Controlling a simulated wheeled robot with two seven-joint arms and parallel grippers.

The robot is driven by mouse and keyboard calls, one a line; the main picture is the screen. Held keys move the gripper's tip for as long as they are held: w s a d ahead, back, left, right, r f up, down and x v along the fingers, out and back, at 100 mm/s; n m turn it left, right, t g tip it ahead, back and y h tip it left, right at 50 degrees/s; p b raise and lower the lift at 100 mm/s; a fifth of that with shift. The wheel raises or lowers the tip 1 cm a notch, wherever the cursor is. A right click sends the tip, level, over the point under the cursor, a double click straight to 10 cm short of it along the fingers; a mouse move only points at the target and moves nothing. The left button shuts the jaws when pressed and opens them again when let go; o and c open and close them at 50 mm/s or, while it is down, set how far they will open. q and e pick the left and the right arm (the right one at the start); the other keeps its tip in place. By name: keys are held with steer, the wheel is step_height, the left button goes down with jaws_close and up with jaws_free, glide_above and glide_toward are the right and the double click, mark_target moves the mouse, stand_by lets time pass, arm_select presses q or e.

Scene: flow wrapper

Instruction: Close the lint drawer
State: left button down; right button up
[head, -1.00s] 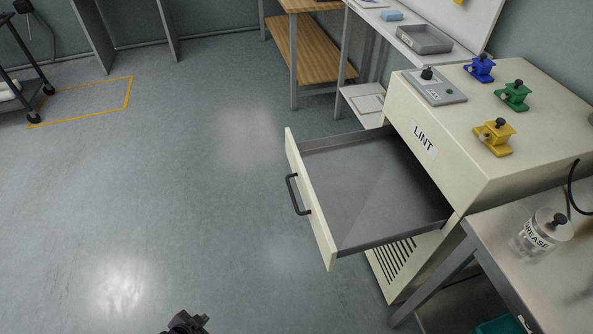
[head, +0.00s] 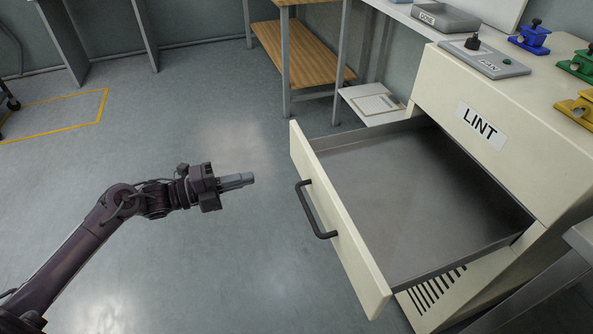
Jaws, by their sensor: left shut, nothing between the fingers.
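The lint drawer (head: 335,225) is pulled well out of the cream cabinet (head: 515,150), under the label LINT. Its grey inside looks empty. A dark bar handle (head: 311,212) is on its cream front panel. My left gripper (head: 250,180) is shut and empty, to the left of the drawer front and apart from it. Its fingertips point right, toward the front panel near the handle. My right gripper is not in the head view.
A wooden-shelved bench (head: 290,52) and a low shelf with a clipboard (head: 380,104) stand behind the drawer. A metal table (head: 582,238) edges in at the lower right. Blue, green and yellow clamps sit on the cabinet top. Floor left of the drawer is clear.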

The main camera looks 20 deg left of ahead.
arm_select(q)
glide_toward(303, 165)
steer(key=x, duration=0.5)
steer(key=shift+w+d+f, duration=0.1)
steer(key=shift+w+d, duration=0.05)
steer(key=shift+w, duration=0.1)
steer(key=shift+w+d+f, duration=0.1)
steer(key=shift+w+d, duration=0.3)
steer(key=shift+d, duration=0.2)
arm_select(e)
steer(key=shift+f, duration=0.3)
